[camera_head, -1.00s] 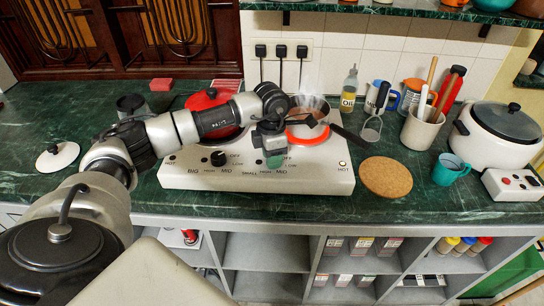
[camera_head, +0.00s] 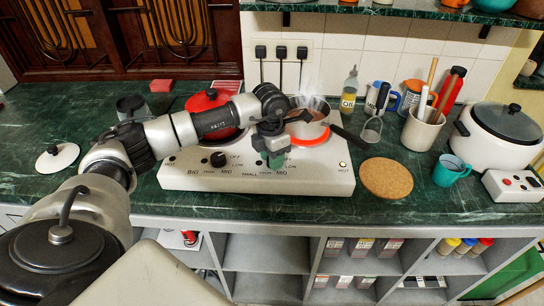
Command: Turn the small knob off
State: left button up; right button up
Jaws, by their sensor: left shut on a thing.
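The white two-burner stove (camera_head: 335,178) stands on the green marble counter. Its big knob (camera_head: 218,159) shows on the left of the front panel. A small pan (camera_head: 318,113) sits on the right burner, which has a glowing orange-red ring (camera_head: 311,139). My right gripper is not in view.
A red pot (camera_head: 204,101) sits on the left burner. The pan's handle (camera_head: 349,135) reaches right. A cork mat (camera_head: 386,178), teal mug (camera_head: 450,170) and white cooker (camera_head: 497,135) stand to the right. Counter space on the left is mostly clear around a white lid (camera_head: 57,157).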

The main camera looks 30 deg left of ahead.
pick_arm(q)
jog(key=o, duration=0.9)
jog(key=shift+r, duration=0.1)
jog(key=r, duration=0.7)
jog(key=r+b, duration=0.1)
jog(key=r, duration=0.2)
jog(key=shift+w+a+r, duration=0.1)
jog(key=shift+a+r, duration=0.15)
jog(key=shift+r, duration=0.1)
